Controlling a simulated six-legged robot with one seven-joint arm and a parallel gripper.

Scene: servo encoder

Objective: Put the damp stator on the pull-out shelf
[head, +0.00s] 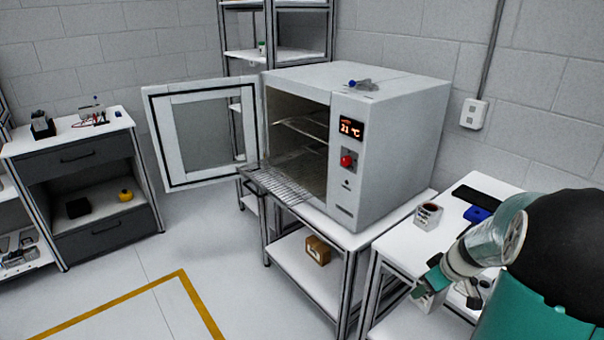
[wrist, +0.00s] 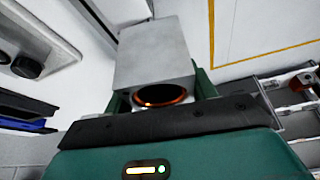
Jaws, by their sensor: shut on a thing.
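My gripper (head: 427,287) is low over the right-hand bench in the head view. In the wrist view my gripper (wrist: 160,92) is shut on a grey, box-shaped stator (wrist: 152,52) with a copper ring in its round opening. Its green fingers press on both sides. The same held stator shows small and pale in the head view (head: 428,301). The pull-out shelf (head: 280,186) is a wire rack extending from the open oven (head: 400,150), left of and beyond my gripper. Its visible wires look bare. I cannot tell by sight whether the stator is damp.
The oven door (head: 205,132) is swung wide to the left. A similar grey block with a reddish opening (head: 429,216) stands on the right bench (head: 398,232), near a blue item (head: 477,214) and a black slab. Open floor lies left of the oven stand.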

